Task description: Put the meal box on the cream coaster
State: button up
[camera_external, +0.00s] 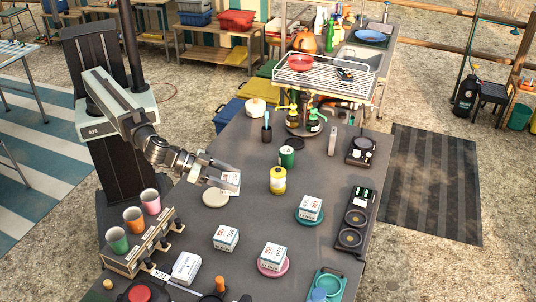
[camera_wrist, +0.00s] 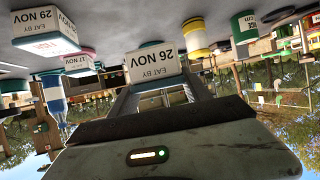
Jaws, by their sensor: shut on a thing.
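My gripper (camera_external: 226,179) is shut on a white meal box (camera_external: 231,183) with a red label. In the wrist view, which is upside down, the held meal box (camera_wrist: 152,65) reads "EAT BY 26 NOV". The cream coaster (camera_external: 214,198) lies empty on the dark counter, just below and left of the held box in the external view. I cannot tell how high the box is above the counter. The cream coaster does not show in the wrist view.
Similar boxes stand on the bare counter (camera_external: 225,240), a teal coaster (camera_external: 310,209) and a pink coaster (camera_external: 273,257). A yellow can (camera_external: 278,180) and green can (camera_external: 287,156) stand right of my gripper. A cup rack (camera_external: 142,245) is at the lower left.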

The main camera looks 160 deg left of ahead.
aim_at(208, 193)
jog(key=s+d+r+n+g+y, duration=0.1)
jog(key=s+d+n+g+y, duration=0.1)
jog(key=s+d+n+g, duration=0.55)
jog(key=f+b, duration=0.2)
jog(key=s+a+f+m+t+b, duration=0.1)
jog(key=f+b, duration=0.2)
jog(key=f+m+t+b, duration=0.1)
jog(key=f+b, duration=0.2)
jog(key=shift+s+a+f, duration=0.15)
jog(key=shift+a+f, duration=0.1)
jog(key=shift+a, duration=0.05)
jog(key=shift+r, duration=0.2)
jog(key=shift+f, duration=0.1)
jog(key=o, duration=1.5)
